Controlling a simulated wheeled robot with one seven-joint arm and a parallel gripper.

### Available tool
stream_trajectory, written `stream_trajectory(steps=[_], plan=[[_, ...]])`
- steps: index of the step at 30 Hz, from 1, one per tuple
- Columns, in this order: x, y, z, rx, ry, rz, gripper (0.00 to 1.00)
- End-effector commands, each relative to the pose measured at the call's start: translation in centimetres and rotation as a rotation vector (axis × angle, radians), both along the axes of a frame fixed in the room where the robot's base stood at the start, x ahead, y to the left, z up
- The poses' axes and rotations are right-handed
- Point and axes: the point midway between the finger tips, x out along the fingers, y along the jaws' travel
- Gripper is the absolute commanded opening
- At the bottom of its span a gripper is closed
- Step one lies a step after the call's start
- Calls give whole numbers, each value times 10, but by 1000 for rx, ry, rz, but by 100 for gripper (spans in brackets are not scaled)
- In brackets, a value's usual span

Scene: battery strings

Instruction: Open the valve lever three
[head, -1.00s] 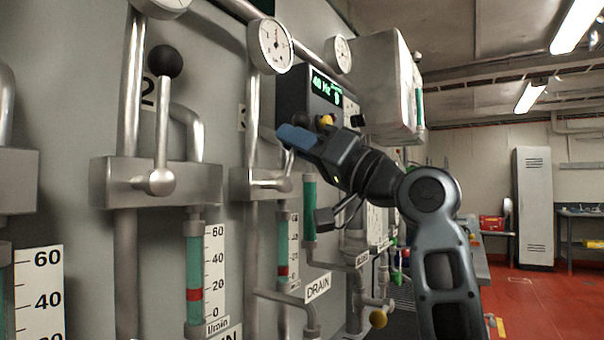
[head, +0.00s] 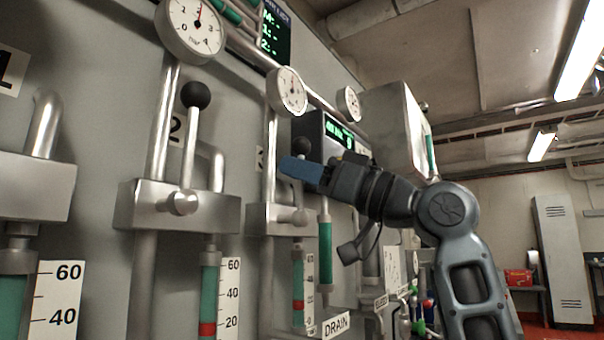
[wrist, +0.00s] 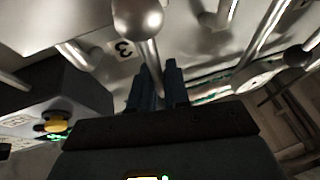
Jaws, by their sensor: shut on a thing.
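Valve three (head: 280,219) is a grey metal block with a round hub, to the right of valve two in the head view. Its lever looks about upright, with a dark knob (head: 302,146) just above my fingers. My gripper (head: 300,170) is shut on the lever's rod below the knob and partly hides it. In the wrist view my gripper (wrist: 158,88) has its blue fingers around the rod, which runs from the shiny hub (wrist: 137,18). The label 3 (wrist: 122,50) shows beside it.
Valve two's upright lever (head: 195,95) with its black ball stands to the left. Pressure gauges (head: 288,91) hang above on pipes. A dark display box (head: 337,130) is close behind my gripper, and a yellow knob (wrist: 55,125) shows in the wrist view. Open floor lies at right.

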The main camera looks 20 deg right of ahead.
Motion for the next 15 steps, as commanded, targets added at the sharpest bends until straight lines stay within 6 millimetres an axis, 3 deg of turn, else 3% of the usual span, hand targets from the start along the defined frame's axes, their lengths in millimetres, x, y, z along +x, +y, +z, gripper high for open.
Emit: stream_trajectory(steps=[7,8,13,15], plan=[[0,2,-1,-4,2,4,0],[0,2,-1,-4,2,4,19],[0,2,-1,-3,1,3,35],[0,1,-1,-2,1,2,37]])
